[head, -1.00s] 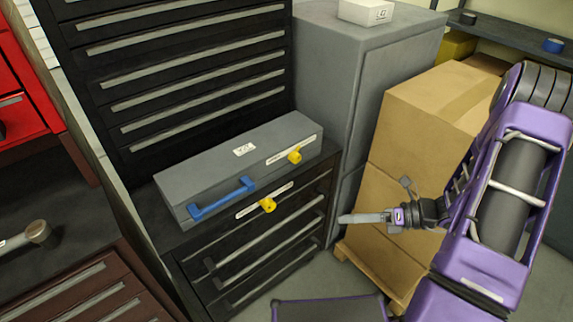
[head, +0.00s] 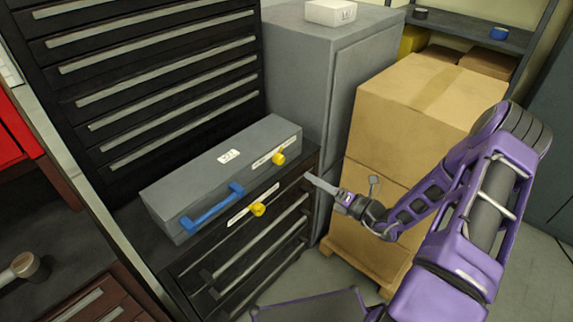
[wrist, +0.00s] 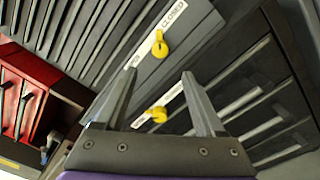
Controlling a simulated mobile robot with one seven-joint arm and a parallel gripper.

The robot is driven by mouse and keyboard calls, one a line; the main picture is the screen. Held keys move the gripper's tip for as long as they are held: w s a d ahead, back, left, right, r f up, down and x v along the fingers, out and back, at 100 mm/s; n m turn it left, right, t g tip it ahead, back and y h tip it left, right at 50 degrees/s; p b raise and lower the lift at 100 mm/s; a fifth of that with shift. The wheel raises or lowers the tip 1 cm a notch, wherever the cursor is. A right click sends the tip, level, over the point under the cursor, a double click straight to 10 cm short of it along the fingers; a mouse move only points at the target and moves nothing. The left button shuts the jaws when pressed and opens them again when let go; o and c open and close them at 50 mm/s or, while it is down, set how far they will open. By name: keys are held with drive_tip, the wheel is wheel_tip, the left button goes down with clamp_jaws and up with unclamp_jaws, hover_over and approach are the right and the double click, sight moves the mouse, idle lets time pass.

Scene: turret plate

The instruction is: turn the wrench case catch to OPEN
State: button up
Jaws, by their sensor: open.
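The grey wrench case (head: 222,172), with a blue handle (head: 213,208), lies on a black drawer cabinet. Its yellow catch (head: 279,159) is on the front, beside a white label strip; it also shows in the wrist view (wrist: 160,45), where the strip reads CLOSED at its upper right end. I cannot tell the catch's exact setting. A second yellow knob (head: 258,209) with its own strip is on the cabinet front below. My gripper (head: 308,177) is open and empty, right of the case and apart from both knobs. In the wrist view the fingertips (wrist: 158,74) frame the space between the knobs.
The black drawer cabinet (head: 262,250) has protruding bar handles below the knobs. A grey cabinet (head: 320,75) stands behind right. Stacked cardboard boxes (head: 405,110) on a pallet stand close behind my arm. A tall drawer unit (head: 165,75) rises behind the case.

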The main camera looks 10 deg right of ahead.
sight(281, 161)
drive_tip(key=x, duration=1.1)
drive_tip(key=shift+a, duration=0.1)
clamp_jaws()
